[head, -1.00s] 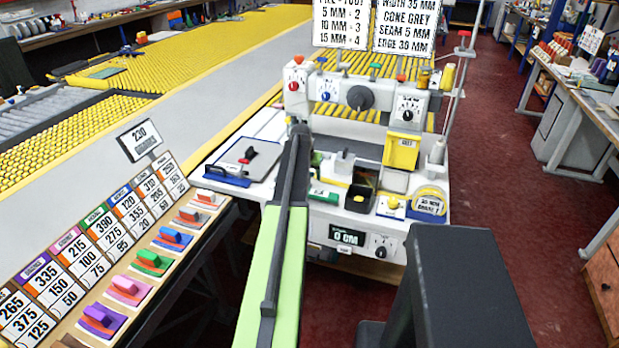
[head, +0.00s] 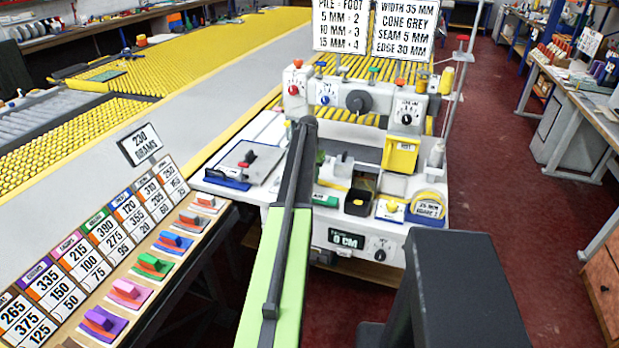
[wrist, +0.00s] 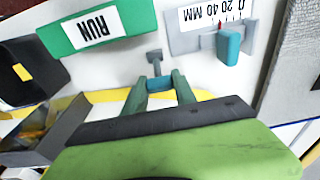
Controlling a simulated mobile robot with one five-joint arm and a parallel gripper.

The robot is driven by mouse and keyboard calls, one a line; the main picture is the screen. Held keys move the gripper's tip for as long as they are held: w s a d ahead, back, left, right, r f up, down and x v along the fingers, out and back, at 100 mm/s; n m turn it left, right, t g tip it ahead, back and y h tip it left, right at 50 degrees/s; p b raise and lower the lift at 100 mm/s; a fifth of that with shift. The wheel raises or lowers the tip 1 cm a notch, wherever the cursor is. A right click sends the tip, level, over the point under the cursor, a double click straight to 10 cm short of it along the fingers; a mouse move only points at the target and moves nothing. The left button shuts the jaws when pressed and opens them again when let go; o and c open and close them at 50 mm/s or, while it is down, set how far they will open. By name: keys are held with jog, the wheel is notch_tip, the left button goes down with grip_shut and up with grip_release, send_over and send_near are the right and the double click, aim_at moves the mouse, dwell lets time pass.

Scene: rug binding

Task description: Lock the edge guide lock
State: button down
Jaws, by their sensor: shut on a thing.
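The edge guide lock (wrist: 154,56) is a small dark grey lever with a teal grip, on the white machine top in the wrist view. My gripper (wrist: 160,82) has its two green fingers shut on that teal grip, one on each side. The edge guide scale (wrist: 190,42) is a grey plate to the right, marked 0 20 40 MM, with a red pointer and a teal slider knob (wrist: 228,45). In the head view my arm hides the lock, and my fingertips cannot be made out there.
A green RUN plate (wrist: 98,28) lies left of the lock. A dark open bin (head: 361,190) and a yellow-topped block (head: 391,207) stand on the machine's front. Colored sample blocks (head: 152,263) line the board at left. The red floor at right is clear.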

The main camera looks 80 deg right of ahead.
jog(key=shift+w, duration=0.1)
jog(key=c, duration=1)
grip_release()
jog(key=shift+r+p, duration=0.55)
notch_tip(320, 180, up, 16)
jog(key=a+p, duration=0.2)
jog(key=p, duration=1.4)
jog(key=shift+w+r, duration=0.15)
jog(key=shift+w, duration=0.1)
